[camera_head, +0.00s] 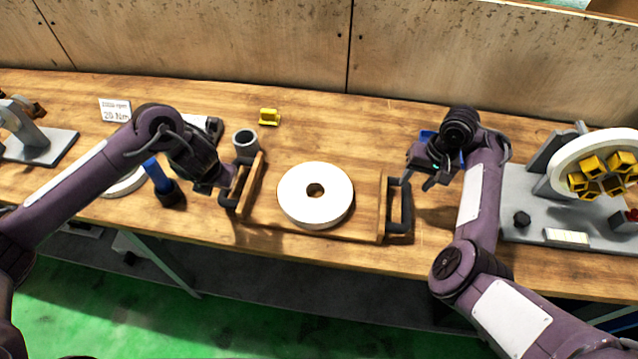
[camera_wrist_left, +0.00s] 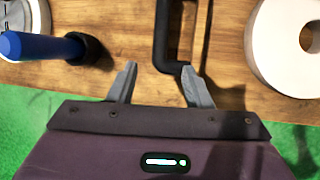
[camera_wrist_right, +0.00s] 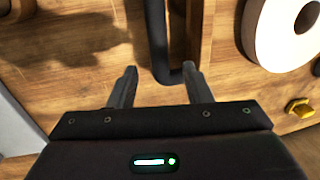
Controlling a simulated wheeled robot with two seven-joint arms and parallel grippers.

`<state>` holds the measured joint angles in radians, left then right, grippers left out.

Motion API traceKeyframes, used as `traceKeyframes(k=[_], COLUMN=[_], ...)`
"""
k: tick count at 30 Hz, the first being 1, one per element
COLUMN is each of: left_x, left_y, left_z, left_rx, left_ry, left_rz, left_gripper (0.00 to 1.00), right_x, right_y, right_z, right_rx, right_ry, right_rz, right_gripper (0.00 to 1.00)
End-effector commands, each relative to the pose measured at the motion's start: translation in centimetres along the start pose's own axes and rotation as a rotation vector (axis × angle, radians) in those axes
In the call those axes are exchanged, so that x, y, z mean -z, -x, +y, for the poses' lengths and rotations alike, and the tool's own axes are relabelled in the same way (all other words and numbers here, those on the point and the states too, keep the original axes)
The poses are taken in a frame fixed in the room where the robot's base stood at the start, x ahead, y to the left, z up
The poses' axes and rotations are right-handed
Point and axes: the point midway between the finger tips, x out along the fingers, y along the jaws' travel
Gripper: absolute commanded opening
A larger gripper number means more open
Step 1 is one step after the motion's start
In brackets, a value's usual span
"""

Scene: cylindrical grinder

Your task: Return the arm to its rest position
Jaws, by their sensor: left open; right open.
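My left gripper (camera_head: 228,190) is near the black handle on the left side of a wooden tray (camera_head: 365,232). In the left wrist view its two fingers (camera_wrist_left: 160,85) are apart, with the lower end of the left handle (camera_wrist_left: 163,40) between and beyond them. My right gripper (camera_head: 436,182) is beside the tray's right black handle (camera_head: 400,208). In the right wrist view its fingers (camera_wrist_right: 160,88) are apart, with the right handle (camera_wrist_right: 157,40) beyond them and nothing held. A white ring-shaped wheel (camera_head: 315,195) lies flat on the tray. Whether the left fingers touch the handle is unclear.
A grey cylinder (camera_head: 245,142), a yellow part (camera_head: 269,117) and a blue-handled tool (camera_head: 158,177) are around the tray. A machine with a white ring and yellow blocks (camera_head: 603,172) stands at the right. A sign (camera_head: 115,109) and grey fixture (camera_head: 45,145) are at the left.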

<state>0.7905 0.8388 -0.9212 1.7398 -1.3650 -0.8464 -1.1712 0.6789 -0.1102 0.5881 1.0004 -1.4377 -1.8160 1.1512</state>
Motion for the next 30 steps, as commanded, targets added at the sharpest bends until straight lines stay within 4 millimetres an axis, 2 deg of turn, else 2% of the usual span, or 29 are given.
traceKeyframes(k=[6, 23, 26, 29, 30], left_x=[0.0, 0.0, 0.2, 0.4, 0.6], left_y=[0.0, 0.0, -0.1, 0.3, 0.7], left_z=[0.0, -0.2, -2.3, -6.9, -9.2], left_rx=[0.000, 0.004, 0.037, 0.119, 0.164], left_ry=[0.000, 0.004, 0.053, 0.201, 0.297], left_rz=[0.000, -0.002, -0.023, -0.069, -0.088], left_gripper=[0.45, 0.45, 0.45, 0.45, 0.45], right_x=[-0.2, -0.3, -0.9, -2.5, -3.4], right_y=[0.7, 0.7, 0.2, -0.7, -1.0], right_z=[0.0, 0.2, 1.4, 4.1, 5.3], right_rx=[0.001, -0.002, -0.027, -0.085, -0.115], right_ry=[-0.002, -0.003, -0.017, -0.045, -0.054], right_rz=[-0.005, -0.007, -0.010, -0.011, -0.008], right_gripper=[0.45, 0.45, 0.45, 0.45, 0.45])
